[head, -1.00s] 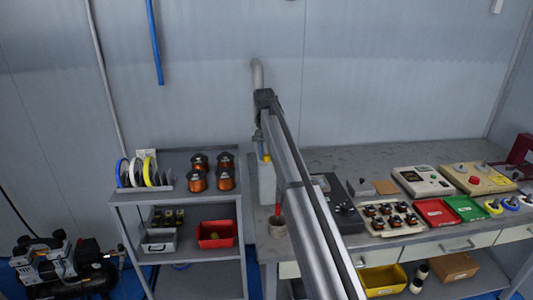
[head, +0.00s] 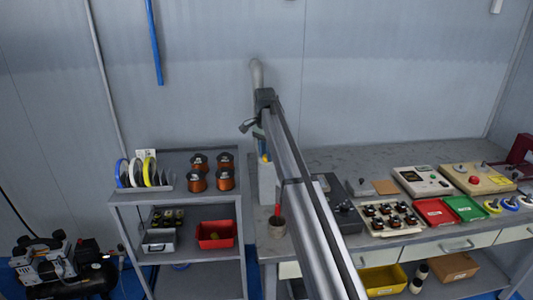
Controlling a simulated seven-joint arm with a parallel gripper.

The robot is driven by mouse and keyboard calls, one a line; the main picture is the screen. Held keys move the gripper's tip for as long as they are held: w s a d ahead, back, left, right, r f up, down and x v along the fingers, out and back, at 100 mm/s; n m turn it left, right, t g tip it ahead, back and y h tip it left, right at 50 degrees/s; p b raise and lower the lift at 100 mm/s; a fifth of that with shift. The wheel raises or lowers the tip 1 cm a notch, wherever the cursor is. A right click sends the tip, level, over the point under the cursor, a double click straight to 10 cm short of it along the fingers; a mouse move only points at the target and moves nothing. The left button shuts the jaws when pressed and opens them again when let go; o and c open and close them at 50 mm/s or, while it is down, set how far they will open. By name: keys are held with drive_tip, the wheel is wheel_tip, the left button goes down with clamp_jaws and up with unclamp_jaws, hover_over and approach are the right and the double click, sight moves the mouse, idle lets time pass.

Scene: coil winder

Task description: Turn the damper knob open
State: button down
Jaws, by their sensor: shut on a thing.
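A grey duct pipe (head: 256,74) rises against the back wall, and my arm hides its lower part. My gripper (head: 248,126) is at the far end of my arm, in front of the pipe's line. Only a dark part of it shows, jutting out to the left of the arm. It is shut on the damper knob. The fingertips and the knob are hidden behind the arm, so how far the knob is turned cannot be seen.
A pale box (head: 267,185) stands on the bench's left end below the gripper, near a cup with a red-handled tool (head: 277,222). A shelf cart (head: 180,197) with copper coils stands left. Coils, trays and instruments fill the bench to the right.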

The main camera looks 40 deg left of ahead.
drive_tip(key=c, duration=1.9)
unclamp_jaws()
drive_tip(key=shift+m, duration=0.3)
clamp_jaws()
drive_tip(key=o, duration=1.1)
unclamp_jaws()
drive_tip(key=shift+r, duration=0.15)
wheel_tip(320, 180, up, 14)
drive_tip(key=shift+a+f, duration=0.2)
drive_tip(key=shift+a, duration=0.1)
drive_tip(key=shift+w, duration=0.1)
